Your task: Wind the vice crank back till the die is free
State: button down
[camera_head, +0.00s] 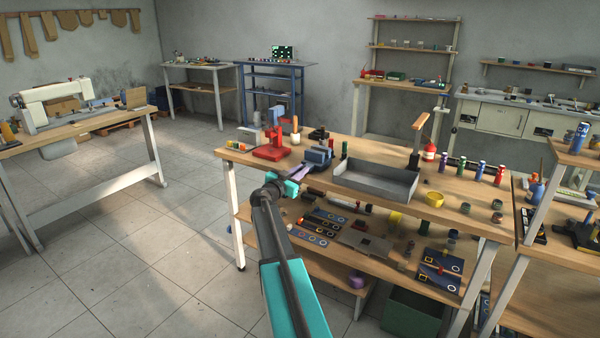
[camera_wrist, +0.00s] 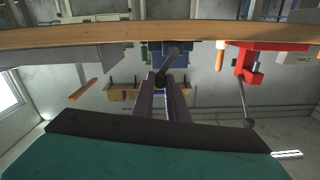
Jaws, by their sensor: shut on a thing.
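The blue-grey vice (camera_head: 318,157) stands at the front edge of the wooden bench, left of the grey tray. My gripper (camera_head: 297,172), with lavender fingers, reaches up to the vice's near side. In the wrist view, which shows the bench upside down, my gripper (camera_wrist: 164,76) is shut on the dark vice crank (camera_wrist: 169,60), whose bar slants between the fingertips. Part of the vice (camera_wrist: 186,47) shows behind the crank, under the bench edge in the picture. I cannot make out the die in either view; the vice body and my fingers may hide it.
A red press (camera_head: 270,147) with a lever stands left of the vice, close by; it also shows in the wrist view (camera_wrist: 252,68). The grey tray (camera_head: 375,183) is right of the vice. The lower shelf holds several flat parts. Open floor lies left of the bench.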

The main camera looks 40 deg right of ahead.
jog(key=shift+w+n+b, duration=0.1)
jog(key=shift+n+b, duration=0.2)
jog(key=shift+b, duration=0.2)
jog(key=w+a+f+n+b, duration=0.15)
jog(key=w+n+b, duration=0.45)
jog(key=n, duration=1)
jog(key=shift+s+d+f+n+p, duration=0.15)
jog(key=shift+f+n+p, duration=1.05)
jog(key=shift+n, duration=1.65)
jog(key=shift+s+a+f+n+p, duration=0.15)
jog(key=shift+f+n+p, duration=0.6)
jog(key=shift+n+p, duration=1.4)
jog(key=shift+s+d+f+n+p, duration=0.15)
jog(key=shift+f+n+p, duration=0.7)
jog(key=shift+n, duration=2.65)
jog(key=shift+s+f, duration=0.1)
jog(key=shift+f, duration=0.05)
jog(key=c, duration=1.7)
grip_release()
jog(key=shift+c, duration=0.2)
